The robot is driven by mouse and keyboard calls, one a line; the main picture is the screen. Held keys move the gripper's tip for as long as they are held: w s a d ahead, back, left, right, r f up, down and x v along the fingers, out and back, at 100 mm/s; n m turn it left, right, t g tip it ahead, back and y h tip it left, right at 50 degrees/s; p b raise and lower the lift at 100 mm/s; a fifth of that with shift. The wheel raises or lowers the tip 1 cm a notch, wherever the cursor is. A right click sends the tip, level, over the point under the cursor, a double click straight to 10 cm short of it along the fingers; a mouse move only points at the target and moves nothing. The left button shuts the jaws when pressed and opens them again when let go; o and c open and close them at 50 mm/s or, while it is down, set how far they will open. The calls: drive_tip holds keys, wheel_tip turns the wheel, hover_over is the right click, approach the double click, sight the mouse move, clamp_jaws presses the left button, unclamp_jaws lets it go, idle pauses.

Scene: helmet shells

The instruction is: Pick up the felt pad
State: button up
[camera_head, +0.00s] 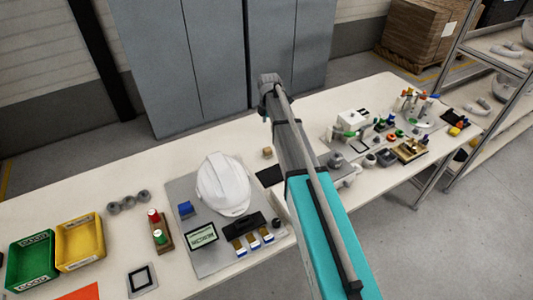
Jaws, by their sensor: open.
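A flat black piece (268,176) lies on the table just left of my arm, to the right of the white helmet shell (224,184). It looks like the felt pad, but it is small, and my arm may cover part of its right side. My own arm crosses the middle of the view and rises over the table. I cannot make out my gripper's fingers; they seem hidden behind the arm.
The helmet shell stands on a grey board (205,258) with several small parts. A small brown block (267,153) sits behind the black piece. Green (32,262) and yellow (80,243) bins stand at left. The right end is crowded; the back left is clear.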

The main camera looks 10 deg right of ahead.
sight(268, 149)
drive_tip(key=shift+f, duration=0.1)
wheel_tip(268, 149, down, 8)
drive_tip(key=b, duration=0.8)
drive_tip(key=shift+f+b, duration=0.2)
drive_tip(key=shift+b, duration=0.15)
drive_tip(key=shift+f, duration=0.1)
drive_tip(key=shift+s+a+f+b, duration=0.1)
drive_tip(key=shift+f+b, duration=1.15)
drive_tip(key=shift+b, duration=0.05)
drive_tip(key=shift+a+f+b, duration=0.1)
drive_tip(key=shift+f+b, duration=1.15)
drive_tip(key=shift+b, duration=0.05)
drive_tip(key=c, duration=1.1)
drive_tip(key=shift+c, duration=0.2)
drive_tip(key=shift+r, duration=0.2)
